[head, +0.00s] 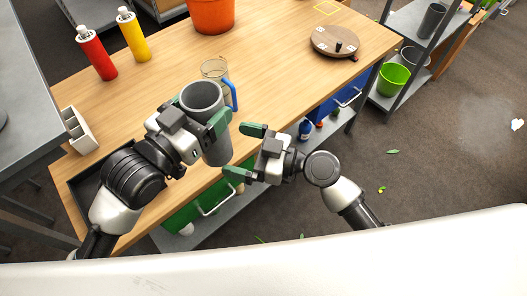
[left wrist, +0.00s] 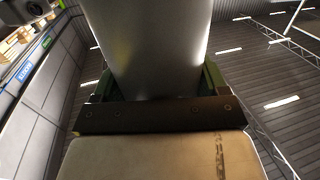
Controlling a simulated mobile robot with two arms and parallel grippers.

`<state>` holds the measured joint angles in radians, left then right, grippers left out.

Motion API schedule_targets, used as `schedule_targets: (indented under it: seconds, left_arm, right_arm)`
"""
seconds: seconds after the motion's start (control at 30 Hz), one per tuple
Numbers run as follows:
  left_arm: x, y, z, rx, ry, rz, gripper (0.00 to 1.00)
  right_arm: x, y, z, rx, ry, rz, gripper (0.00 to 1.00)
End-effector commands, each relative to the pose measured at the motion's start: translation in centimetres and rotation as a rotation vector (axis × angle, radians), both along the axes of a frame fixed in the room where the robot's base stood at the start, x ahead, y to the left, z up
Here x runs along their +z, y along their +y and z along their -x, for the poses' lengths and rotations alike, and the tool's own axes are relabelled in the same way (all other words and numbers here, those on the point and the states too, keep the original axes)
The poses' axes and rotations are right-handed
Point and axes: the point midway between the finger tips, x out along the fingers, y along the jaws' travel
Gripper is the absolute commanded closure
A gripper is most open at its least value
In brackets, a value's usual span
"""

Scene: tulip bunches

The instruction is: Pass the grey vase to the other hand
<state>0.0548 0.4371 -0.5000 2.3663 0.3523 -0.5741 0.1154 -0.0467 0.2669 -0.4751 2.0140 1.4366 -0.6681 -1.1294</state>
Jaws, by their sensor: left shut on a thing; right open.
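The grey vase (head: 215,148) is upright in the head view, above the front edge of the wooden table. My left gripper (head: 217,120) is shut on it around its upper part, with green fingertips at its sides. In the left wrist view the vase (left wrist: 150,45) fills the upper middle between the fingers. My right gripper (head: 240,151) is open and empty, just right of the vase, its green fingers pointing toward it. It looks apart from the vase.
A clear jug with a blue handle (head: 232,95) stands close behind the vase. Red (head: 95,55) and yellow (head: 133,36) bottles, an orange bucket (head: 211,14) and a round wooden turntable (head: 335,42) are farther back. A black tray (head: 80,190) lies at left. The table's middle right is clear.

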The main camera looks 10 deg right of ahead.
Motion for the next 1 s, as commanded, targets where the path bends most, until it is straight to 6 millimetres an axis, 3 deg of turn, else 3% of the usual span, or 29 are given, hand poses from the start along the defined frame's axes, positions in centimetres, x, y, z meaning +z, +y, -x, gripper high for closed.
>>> schedule_targets:
  seconds: [0.1,0.3,0.73,1.0]
  left_arm:
    - [0.0,0.0,0.0,0.0,-0.001,0.001,0.9]
    - [0.0,0.0,0.0,0.0,-0.001,0.001,0.9]
    - [0.0,0.0,0.0,0.0,-0.001,0.001,0.9]
    - [0.1,0.0,0.0,0.0,-0.001,0.0,0.9]
  right_arm:
    - [0.1,2.1,-0.9,-0.001,0.0,-0.003,0.0]
    - [0.0,4.4,-1.9,-0.002,0.002,-0.002,0.0]
    - [-0.1,5.2,-2.2,-0.002,0.002,0.0,0.0]
    - [-0.1,5.2,-2.2,-0.001,0.002,0.0,0.41]
